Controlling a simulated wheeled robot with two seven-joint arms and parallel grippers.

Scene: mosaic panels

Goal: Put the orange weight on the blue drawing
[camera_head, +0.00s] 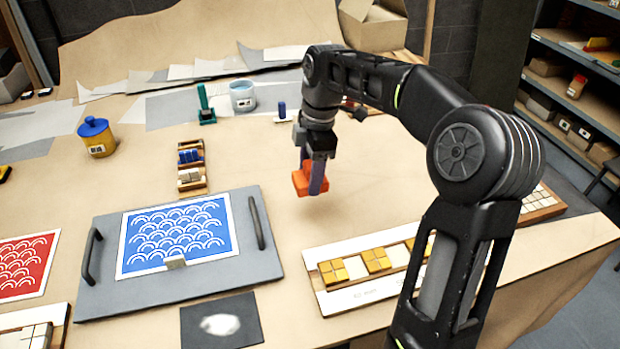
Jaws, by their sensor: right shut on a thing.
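The orange weight (301,182) is a small block held in my right gripper (314,177), which is shut on it. Gripper and weight hang over the table, to the right of the grey board and apart from the drawing. Whether the weight touches the table is hard to tell. The blue drawing (178,236) has white wave arcs and lies on a grey board (110,288) with a dark handle on each side. My left gripper is out of view.
A red drawing (22,266) lies at the left. A tray of yellow and white tiles (345,270) is at the right front. A wooden rack (192,178) stands behind the board. A yellow jar (96,138) and a white-blue tub (242,97) stand farther back.

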